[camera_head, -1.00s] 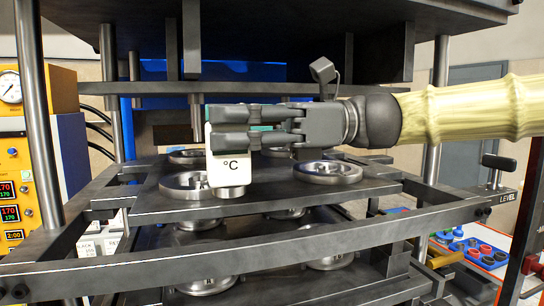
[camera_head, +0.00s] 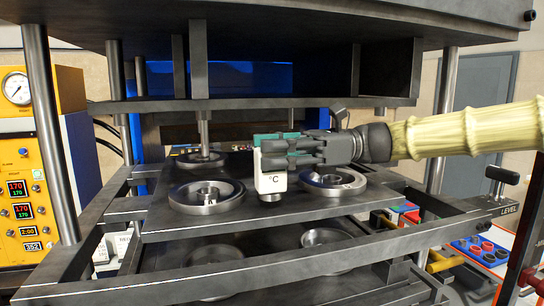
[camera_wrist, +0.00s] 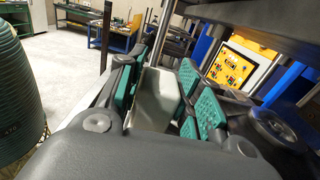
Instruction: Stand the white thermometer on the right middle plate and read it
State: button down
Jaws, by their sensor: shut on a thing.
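The white thermometer (camera_head: 271,182), marked °C, is upright in my gripper (camera_head: 262,152) with its round metal foot down. My gripper is shut on its upper part, with green pads on the fingers. In the wrist view the thermometer's pale body (camera_wrist: 158,92) sits between the green pads. In the head view its foot shows between the left round mould (camera_head: 207,207) and the right round mould (camera_head: 333,184) on the middle plate (camera_head: 240,224). I cannot tell whether the foot touches the plate. Its display is not visible.
A dark upper platen (camera_head: 290,103) hangs over the work area. Steel columns (camera_head: 50,140) stand at the sides. Lower moulds (camera_head: 325,238) lie beneath the middle plate. An orange control panel (camera_head: 22,205) stands at left. A blue tray (camera_head: 480,250) of small parts is at right.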

jog(key=shift+f+p, duration=0.45)
jog(key=shift+f, duration=0.75)
jog(key=c, duration=1)
grip_release()
jog(key=shift+f, duration=0.1)
jog(key=shift+o, duration=0.2)
jog(key=b+v, duration=0.3)
jog(key=v, duration=0.3)
jog(key=shift+d, duration=0.1)
jog(key=shift+w+d, duration=0.25)
jog(key=shift+d, duration=0.4)
